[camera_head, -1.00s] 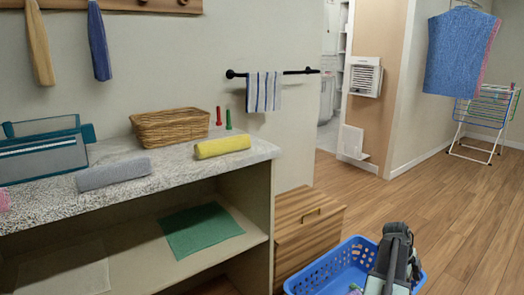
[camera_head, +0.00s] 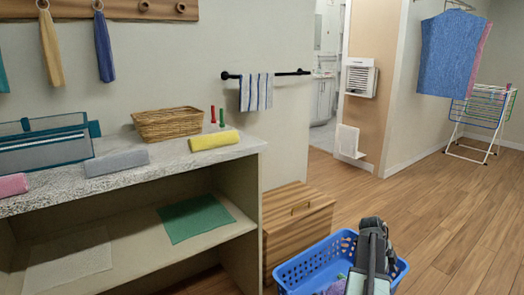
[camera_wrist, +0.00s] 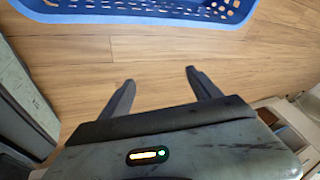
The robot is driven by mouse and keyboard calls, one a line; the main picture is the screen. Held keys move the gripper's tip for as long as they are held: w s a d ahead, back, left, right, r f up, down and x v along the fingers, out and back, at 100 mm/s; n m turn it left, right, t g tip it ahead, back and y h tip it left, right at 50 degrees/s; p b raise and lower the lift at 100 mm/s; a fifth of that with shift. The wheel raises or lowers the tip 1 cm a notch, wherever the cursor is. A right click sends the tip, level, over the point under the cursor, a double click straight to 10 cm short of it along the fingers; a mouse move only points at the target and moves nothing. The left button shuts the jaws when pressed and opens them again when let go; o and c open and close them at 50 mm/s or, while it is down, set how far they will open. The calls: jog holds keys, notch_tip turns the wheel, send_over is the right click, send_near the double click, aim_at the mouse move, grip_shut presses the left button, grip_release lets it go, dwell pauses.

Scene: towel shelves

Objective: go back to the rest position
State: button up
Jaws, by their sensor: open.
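In the wrist view my gripper (camera_wrist: 160,88) is open and empty, with its two dark fingers spread above the wooden floor (camera_wrist: 155,65). The blue laundry basket (camera_wrist: 140,10) lies beyond the fingertips, apart from them. In the head view my arm is folded at the bottom right, in front of the basket (camera_head: 295,270), and hides part of it. My fingers cannot be made out in the head view. Some cloth (camera_head: 335,287) shows inside the basket.
A shelf unit (camera_head: 250,147) on the left carries a yellow rolled towel (camera_head: 214,140), a grey one (camera_head: 117,162), a pink one (camera_head: 12,185) and a wicker basket (camera_head: 167,124). A wooden box (camera_head: 298,220) stands behind the laundry basket.

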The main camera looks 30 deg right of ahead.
jog(key=w+a+r+n+t+p, duration=0.1)
jog(key=w+a+r+n+p, duration=0.2)
jog(key=w+a, duration=1)
jog(key=w+a+r+n+t+p, duration=0.2)
jog(key=w+a+n, duration=0.3)
jog(key=w+a, duration=0.9)
jog(key=a+r+n+y+p, duration=0.15)
jog(key=a+n, duration=0.35)
jog(key=a, duration=1.1)
jog(key=s+a+n+y+p, duration=0.1)
jog(key=s+a+n, duration=0.1)
jog(key=a+n, duration=0.75)
jog(key=s+a+n+y+p, duration=0.1)
jog(key=s+a+n+y, duration=0.15)
jog(key=a+n, duration=0.65)
notch_tip(320, 180, up, 38)
jog(key=p, duration=3.8)
jog(key=shift+a+r+h, duration=0.15)
jog(key=shift+a+h, duration=0.25)
jog(key=shift+s, duration=0.1)
